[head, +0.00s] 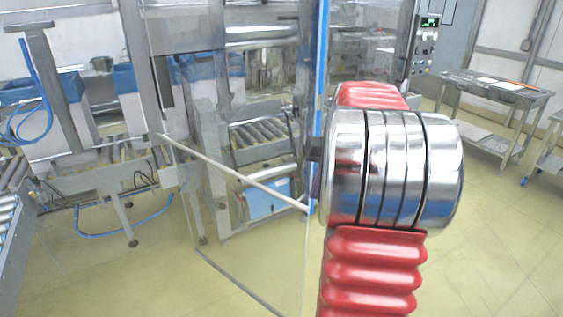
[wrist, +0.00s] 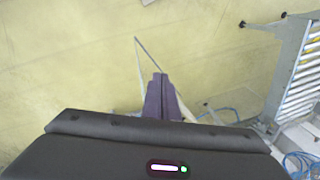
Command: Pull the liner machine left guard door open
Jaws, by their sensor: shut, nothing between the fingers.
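The liner machine (head: 225,120) stands left of centre in the head view. Its left guard door, a clear panel in a thin pale frame (head: 235,175), stands out from the machine at an angle, swung towards me. The door's near edge runs down beside my wrist, and a blue vertical strip (head: 321,60) shows there. My gripper shows in the wrist view as two purple fingers (wrist: 160,76), shut together with nothing between them. Thin frame bars (wrist: 138,60) show just beyond the fingertips. Whether the fingers touch the door cannot be told. My wrist hides most of the gripper in the head view.
A roller conveyor (head: 85,155) runs to the machine's left and also shows at the right of the wrist view (wrist: 303,75). A steel table (head: 495,88) stands at the right. A control box (head: 425,45) is behind my wrist. The yellow floor in front is clear.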

